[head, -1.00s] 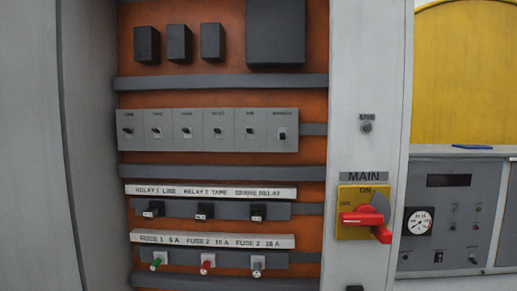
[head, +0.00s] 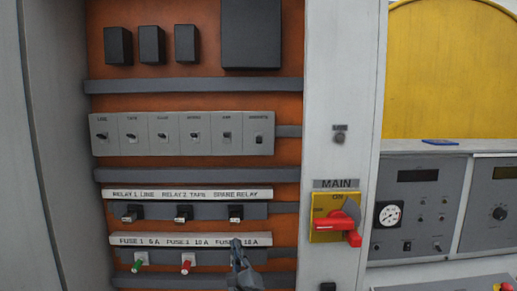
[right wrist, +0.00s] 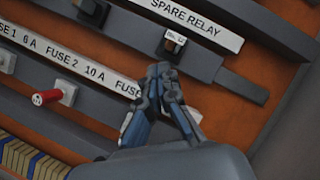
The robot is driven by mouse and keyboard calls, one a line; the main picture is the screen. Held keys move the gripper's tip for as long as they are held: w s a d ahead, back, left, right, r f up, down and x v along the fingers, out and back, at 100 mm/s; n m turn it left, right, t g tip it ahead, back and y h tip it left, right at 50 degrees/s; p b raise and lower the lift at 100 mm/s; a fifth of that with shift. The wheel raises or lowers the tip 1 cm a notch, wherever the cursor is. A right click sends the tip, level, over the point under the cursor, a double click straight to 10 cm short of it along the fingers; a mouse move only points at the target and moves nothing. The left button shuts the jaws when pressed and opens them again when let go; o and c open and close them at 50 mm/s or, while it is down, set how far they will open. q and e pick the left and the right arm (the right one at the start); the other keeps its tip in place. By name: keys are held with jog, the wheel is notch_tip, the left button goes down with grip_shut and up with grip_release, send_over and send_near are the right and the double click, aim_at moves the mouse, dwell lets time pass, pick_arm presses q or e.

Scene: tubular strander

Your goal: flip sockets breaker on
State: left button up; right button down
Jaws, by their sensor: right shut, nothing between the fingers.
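A row of several grey breakers (head: 182,134) with small dark toggles runs across the open cabinet. My right gripper (head: 237,244) is below the row, in front of the fuse label strip at the right. It is shut and empty. My left gripper is out of view.
Relays (head: 184,212) and fuses with green (head: 138,262) and red (head: 187,262) ends sit below the breakers. A red-handled main switch (head: 338,224) stands out on the right post. Grey ducts (head: 195,84) cross the orange panel.

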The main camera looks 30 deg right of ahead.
aim_at(259, 154)
jog(key=s+d+r+m+h, duration=0.1)
jog(key=r+m+h, duration=0.1)
jog(key=r+m, duration=0.2)
jog(key=s+d+r+m+h+p, duration=0.1)
jog(key=r+m, duration=0.3)
jog(key=r, duration=0.4)
jog(key=s+d+r+m+h, duration=0.2)
jog(key=s+r+m+h, duration=0.1)
jog(key=r, duration=0.4)
jog(key=shift+m+h, duration=0.5)
jog(key=shift+d+r, duration=0.1)
jog(key=p+x, duration=0.3)
jog(key=x, duration=0.7)
